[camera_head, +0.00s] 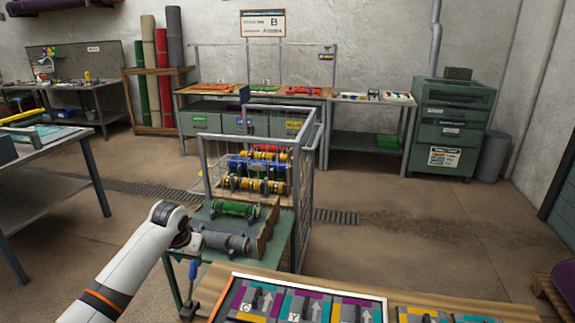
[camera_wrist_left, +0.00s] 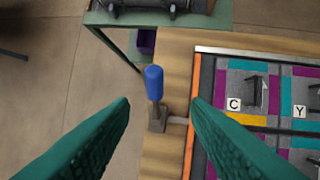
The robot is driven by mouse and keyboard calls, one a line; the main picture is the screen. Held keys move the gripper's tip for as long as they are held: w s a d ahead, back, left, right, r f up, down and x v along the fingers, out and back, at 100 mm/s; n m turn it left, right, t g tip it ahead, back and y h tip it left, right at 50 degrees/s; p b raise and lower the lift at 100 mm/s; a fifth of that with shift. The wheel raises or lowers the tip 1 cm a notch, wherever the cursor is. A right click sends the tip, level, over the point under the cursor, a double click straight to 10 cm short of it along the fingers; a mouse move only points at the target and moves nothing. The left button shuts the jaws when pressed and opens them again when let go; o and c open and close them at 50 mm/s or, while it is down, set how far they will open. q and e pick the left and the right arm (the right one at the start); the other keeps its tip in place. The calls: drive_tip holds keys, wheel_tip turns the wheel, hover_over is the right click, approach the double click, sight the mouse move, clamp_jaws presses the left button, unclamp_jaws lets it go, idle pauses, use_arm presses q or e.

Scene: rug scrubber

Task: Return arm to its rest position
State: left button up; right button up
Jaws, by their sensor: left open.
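My left arm (camera_head: 130,265) comes in from the left in the head view, white with an orange band. My left gripper (camera_wrist_left: 160,103) shows in the wrist view as two green ridged fingers spread wide with nothing held between them. A blue-handled lever (camera_wrist_left: 154,83) stands at the bench edge, seen in the gap between the fingertips. It also shows in the head view (camera_head: 193,269), just below the wrist. I cannot tell how far the fingertips are from the handle. My right arm and gripper are out of view.
A wooden bench (camera_head: 212,284) with a board (camera_head: 302,280) of coloured squares and levers lies in front. Beyond it a green cart (camera_head: 279,243) carries rollers and a wire cage (camera_head: 310,165) with coloured spools. A metal table (camera_head: 45,165) stands left. Open floor (camera_head: 440,230) lies to the right.

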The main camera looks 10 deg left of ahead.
use_arm(q)
drive_tip(key=s+d+f+m, duration=0.1)
drive_tip(key=s+d+f, duration=0.3)
drive_tip(key=s, duration=0.1)
drive_tip(key=s+d+f+m+h, duration=0.1)
drive_tip(key=s+d+f, duration=0.3)
drive_tip(key=s+d, duration=0.1)
drive_tip(key=s+d+f+m, duration=0.1)
drive_tip(key=s+d+f, duration=0.3)
drive_tip(key=s, duration=0.2)
drive_tip(key=shift+s+d+h, duration=0.2)
drive_tip(key=shift+s+h, duration=0.1)
drive_tip(key=shift+s, duration=0.05)
drive_tip(key=s+d+r, duration=0.1)
drive_tip(key=s+r, duration=0.1)
drive_tip(key=s, duration=0.9)
drive_tip(key=s+d+r, duration=0.1)
drive_tip(key=s, duration=1.1)
wheel_tip(320, 180, down, 27)
drive_tip(key=g, duration=0.2)
drive_tip(key=s+a+f, duration=0.3)
drive_tip(key=s+f, duration=1.2)
drive_tip(key=s, duration=0.2)
drive_tip(key=shift+g, duration=0.4)
